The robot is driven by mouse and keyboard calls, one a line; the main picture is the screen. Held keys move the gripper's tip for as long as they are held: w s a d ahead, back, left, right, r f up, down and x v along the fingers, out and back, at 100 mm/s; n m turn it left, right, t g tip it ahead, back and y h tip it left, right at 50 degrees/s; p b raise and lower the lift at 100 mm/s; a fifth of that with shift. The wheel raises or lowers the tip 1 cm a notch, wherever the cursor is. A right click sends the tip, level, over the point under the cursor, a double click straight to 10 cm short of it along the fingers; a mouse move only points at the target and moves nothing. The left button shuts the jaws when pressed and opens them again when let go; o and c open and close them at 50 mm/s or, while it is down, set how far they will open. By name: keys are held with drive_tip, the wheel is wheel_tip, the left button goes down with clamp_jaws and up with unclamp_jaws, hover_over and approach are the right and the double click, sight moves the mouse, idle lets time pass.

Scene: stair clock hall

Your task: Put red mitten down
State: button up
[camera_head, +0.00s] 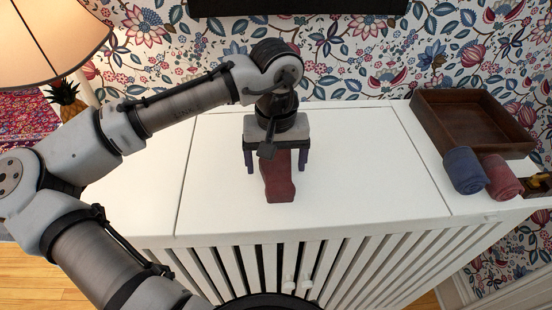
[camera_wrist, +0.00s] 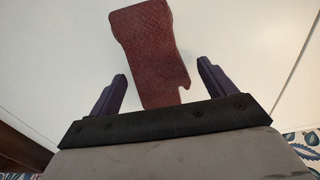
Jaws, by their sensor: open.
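The dark red mitten (camera_head: 278,180) lies flat on the white cabinet top (camera_head: 370,180), near its middle. It also shows in the wrist view (camera_wrist: 148,50), with a textured surface and a notch low on its right side. My gripper (camera_head: 276,168) is open above the mitten's far end, its purple fingers apart on either side. In the wrist view the fingers of my gripper (camera_wrist: 160,85) stand to the left and right of the mitten with gaps, not touching it. The mitten's end closest to the gripper body is partly hidden.
A brown wooden tray (camera_head: 470,122) stands at the right end of the cabinet top. A rolled blue cloth (camera_head: 464,171) and a rolled red cloth (camera_head: 502,177) lie in front of it. A lamp (camera_head: 50,40) and a pineapple figure (camera_head: 66,97) are at the left. The cabinet top around the mitten is clear.

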sight(277, 164)
wheel_tip(277, 164, up, 12)
drive_tip(key=b, duration=0.1)
drive_tip(key=shift+r, duration=0.15)
idle(0.4)
